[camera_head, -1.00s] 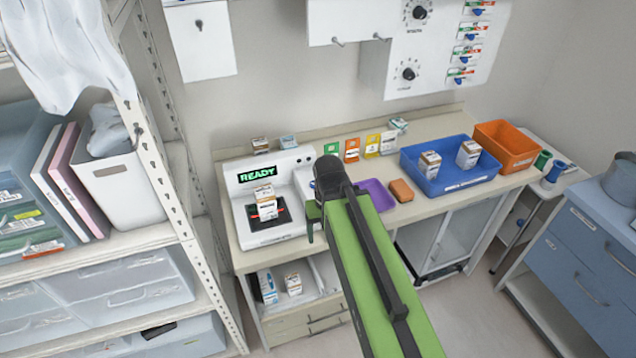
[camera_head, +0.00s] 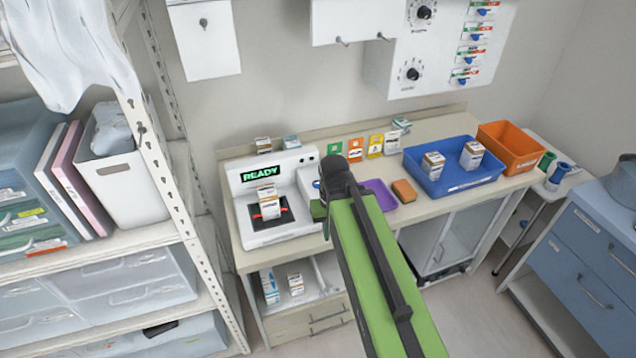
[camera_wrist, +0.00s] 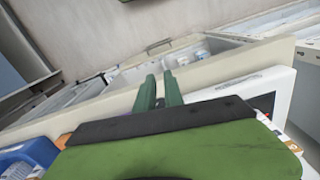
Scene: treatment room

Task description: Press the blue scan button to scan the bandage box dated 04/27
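A white scanner (camera_head: 232,180) on the counter shows a green READY display. A white and orange box (camera_head: 268,198) stands on its dark plate, with red light at its base; its date is too small to read. Beside it on the right, a small blue patch (camera_head: 316,184), which looks like the scan button, shows just left of my arm, partly hidden. My gripper (camera_head: 321,216) is just below this patch in the head view, over the counter's front area. In the wrist view its two green fingers (camera_wrist: 158,78) are apart with a narrow, empty gap.
A purple tray (camera_head: 381,194), an orange sponge (camera_head: 404,191), a blue bin (camera_head: 438,182) with two boxes and an orange bin (camera_head: 511,146) stand to the right. Two small boxes sit behind the scanner. A shelf rack (camera_head: 165,170) stands close on the left.

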